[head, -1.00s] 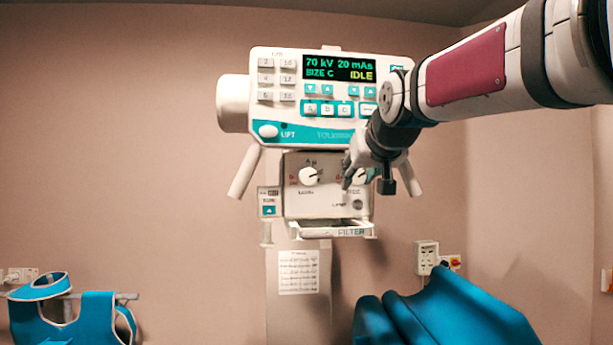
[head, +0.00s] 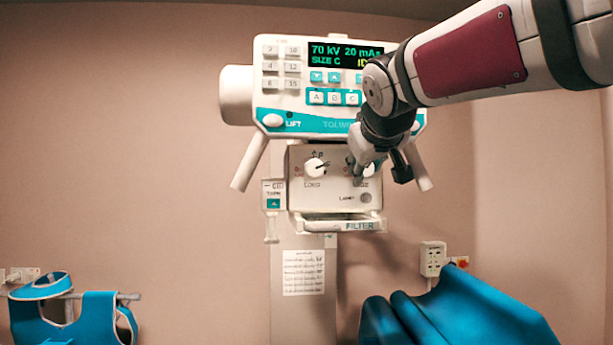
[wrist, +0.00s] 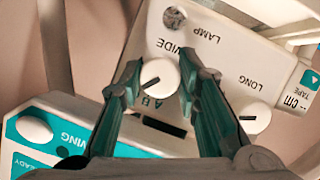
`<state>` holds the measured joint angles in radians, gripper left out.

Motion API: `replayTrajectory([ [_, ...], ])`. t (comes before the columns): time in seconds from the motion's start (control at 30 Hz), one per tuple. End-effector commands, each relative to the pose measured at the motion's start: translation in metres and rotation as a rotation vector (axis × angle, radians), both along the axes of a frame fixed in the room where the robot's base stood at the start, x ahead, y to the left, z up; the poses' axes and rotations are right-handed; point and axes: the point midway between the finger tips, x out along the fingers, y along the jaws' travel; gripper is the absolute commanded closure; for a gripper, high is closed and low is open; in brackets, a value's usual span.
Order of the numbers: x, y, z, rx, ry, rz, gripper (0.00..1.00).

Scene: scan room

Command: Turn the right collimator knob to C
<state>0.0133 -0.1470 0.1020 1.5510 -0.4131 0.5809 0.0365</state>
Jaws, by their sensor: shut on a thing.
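The right collimator knob (wrist: 165,72), a round white knob marked WIDE, is in the wrist view. Its dark pointer line lies slantwise, with its lower-left end near the letters A and B. My gripper (wrist: 159,64) is shut on it, one green-padded finger on each side. In the head view my gripper (head: 358,178) covers most of that knob, so its pointer cannot be read there. The left knob (head: 315,168), marked LONG, stands free with its pointer to the upper right. It also shows in the wrist view (wrist: 254,118).
The control panel (head: 288,90) above shows 70 kV, 20 mAs and SIZE C. Handles (head: 250,162) slant down on both sides. A filter tray (head: 325,226) is below the collimator box, beside a tape unit (head: 273,195). Blue aprons (head: 450,315) hang lower right.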

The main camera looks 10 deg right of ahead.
Motion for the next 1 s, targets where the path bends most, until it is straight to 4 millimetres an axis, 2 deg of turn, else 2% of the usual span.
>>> replayTrajectory([
  [0.3, 0.0009, 0.0007, -0.0004, -0.119, -0.003, 0.002, 0.98],
  [0.77, 0.0001, 0.0009, 0.0005, -0.136, -0.002, 0.001, 0.98],
  [0.8, 0.0001, 0.001, 0.0005, -0.136, -0.002, 0.001, 0.68],
  [0.87, 0.0001, 0.001, 0.0005, -0.136, -0.002, 0.001, 0.54],
  [0.9, 0.0001, 0.0009, 0.0004, -0.136, -0.001, 0.002, 0.5],
  [1.0, 0.0001, 0.0007, 0.0002, -0.136, -0.001, 0.002, 0.5],
])
